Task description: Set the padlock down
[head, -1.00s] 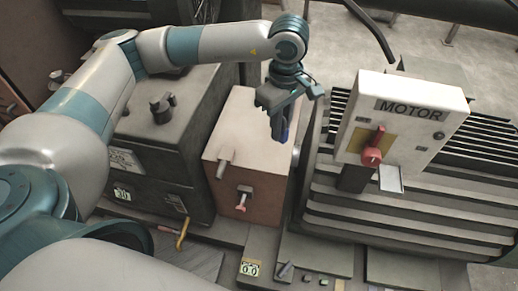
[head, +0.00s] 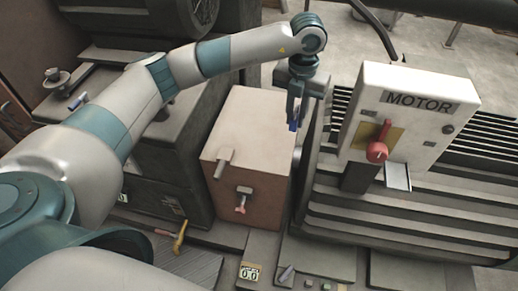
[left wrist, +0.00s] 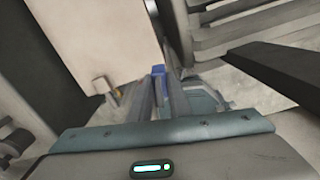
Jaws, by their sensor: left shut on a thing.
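My left gripper (head: 294,118) points down near the back right edge of the pinkish-brown box. It is shut on a small blue thing, seemingly the padlock (head: 293,126). Only a little of the padlock shows; the fingers hide the rest. In the left wrist view the blue padlock (left wrist: 158,70) shows at the far end of the fingers (left wrist: 160,90), beside the box's edge. I cannot tell its exact height or whether it touches anything. My right gripper is not in view.
The pinkish-brown box (head: 250,130) has a lever on top and a red-tipped handle in front. To its right is a MOTOR switch box (head: 415,110) with a red lever (head: 377,150), on a ribbed grey housing (head: 420,215). A dark cabinet (head: 160,185) stands left.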

